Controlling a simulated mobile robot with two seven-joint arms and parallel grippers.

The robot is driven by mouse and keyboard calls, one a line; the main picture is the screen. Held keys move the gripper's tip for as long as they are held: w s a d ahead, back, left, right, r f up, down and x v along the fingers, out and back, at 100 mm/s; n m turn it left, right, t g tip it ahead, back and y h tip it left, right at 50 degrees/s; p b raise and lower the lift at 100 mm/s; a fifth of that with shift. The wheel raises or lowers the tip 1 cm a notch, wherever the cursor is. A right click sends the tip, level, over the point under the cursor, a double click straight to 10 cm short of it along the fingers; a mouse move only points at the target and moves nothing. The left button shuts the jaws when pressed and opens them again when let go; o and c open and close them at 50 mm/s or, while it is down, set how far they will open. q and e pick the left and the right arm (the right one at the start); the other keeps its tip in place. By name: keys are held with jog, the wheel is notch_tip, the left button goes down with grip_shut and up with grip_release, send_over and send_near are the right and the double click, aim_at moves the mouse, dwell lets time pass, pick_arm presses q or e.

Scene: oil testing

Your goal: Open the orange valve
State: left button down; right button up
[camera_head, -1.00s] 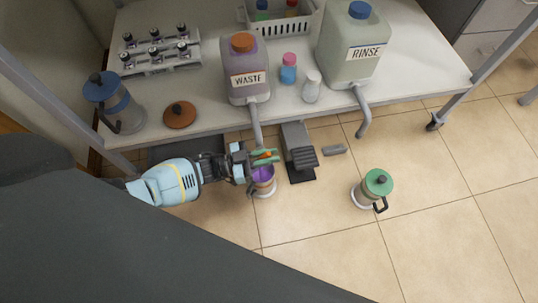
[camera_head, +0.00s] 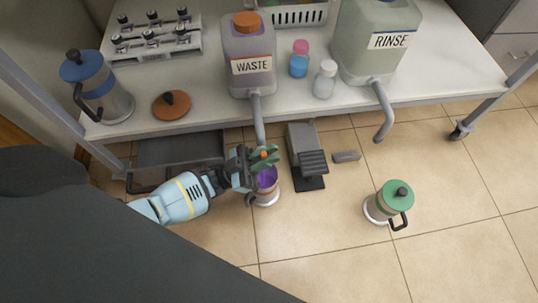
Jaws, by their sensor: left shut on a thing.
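The orange valve (camera_head: 264,154) is a small piece at the lower end of the grey spout (camera_head: 257,118) of the WASTE container (camera_head: 249,62). My left gripper (camera_head: 263,157) is at the spout's end, with its green fingers shut on the orange valve. The fingers hide most of the valve, so its turn angle cannot be told. An open pot with purple inside (camera_head: 266,180) stands on the floor just below the gripper. My right gripper is not in view.
The RINSE container (camera_head: 380,40) stands right of WASTE on the table (camera_head: 215,113). A blue-lidded pot (camera_head: 95,85) and an orange lid (camera_head: 171,105) are at its left. A green-lidded pot (camera_head: 389,204) and a grey pedal (camera_head: 307,155) are on the floor.

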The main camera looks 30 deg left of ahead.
pick_arm(q)
jog(key=shift+h, duration=0.3)
dwell(0.4)
jog(key=c, duration=1.7)
grip_release()
